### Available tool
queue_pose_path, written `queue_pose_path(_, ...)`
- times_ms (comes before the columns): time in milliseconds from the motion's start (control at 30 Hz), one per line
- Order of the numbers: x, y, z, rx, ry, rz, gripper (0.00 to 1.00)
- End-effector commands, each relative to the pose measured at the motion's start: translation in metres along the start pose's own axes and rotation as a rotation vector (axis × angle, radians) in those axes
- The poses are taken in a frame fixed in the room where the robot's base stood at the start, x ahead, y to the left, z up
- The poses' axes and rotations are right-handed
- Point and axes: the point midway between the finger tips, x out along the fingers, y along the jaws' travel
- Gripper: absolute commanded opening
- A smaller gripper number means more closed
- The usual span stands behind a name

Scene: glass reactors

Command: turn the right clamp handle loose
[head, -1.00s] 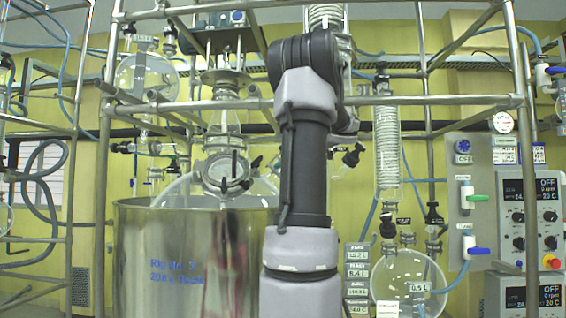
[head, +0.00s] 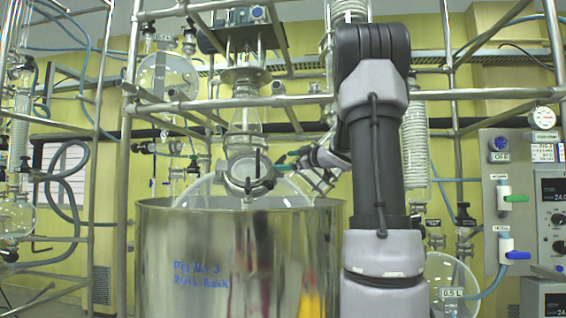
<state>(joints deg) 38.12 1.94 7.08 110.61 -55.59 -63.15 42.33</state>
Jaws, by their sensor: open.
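A round glass port with a metal clamp ring (head: 248,172) sits on the domed glass lid (head: 205,192) of the big steel vessel (head: 225,260). A dark upright clamp handle (head: 257,162) shows on the ring; I cannot tell surely whether it is the right one. My gripper (head: 284,162) is just right of the ring, coming in from the right with its fingers pointing left. Its fingers are open, with green showing near the tips. It seems apart from the handle, but the small scale hides the exact gap. My arm stands in front of the vessel's right edge.
Steel frame bars (head: 300,102) cross above the vessel. A condenser (head: 414,140) and a round flask (head: 452,285) stand behind my arm on the right. A control panel (head: 505,200) with blue and green valve handles is at the far right.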

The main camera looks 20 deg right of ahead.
Motion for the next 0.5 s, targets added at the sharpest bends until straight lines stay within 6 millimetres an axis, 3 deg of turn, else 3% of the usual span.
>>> queue_pose_path(200,0.021,0.0,0.0,0.0,0.0,0.0,1.0)
queue_pose_path(500,0.024,0.0,0.0,-0.001,0.0,0.0,1.0)
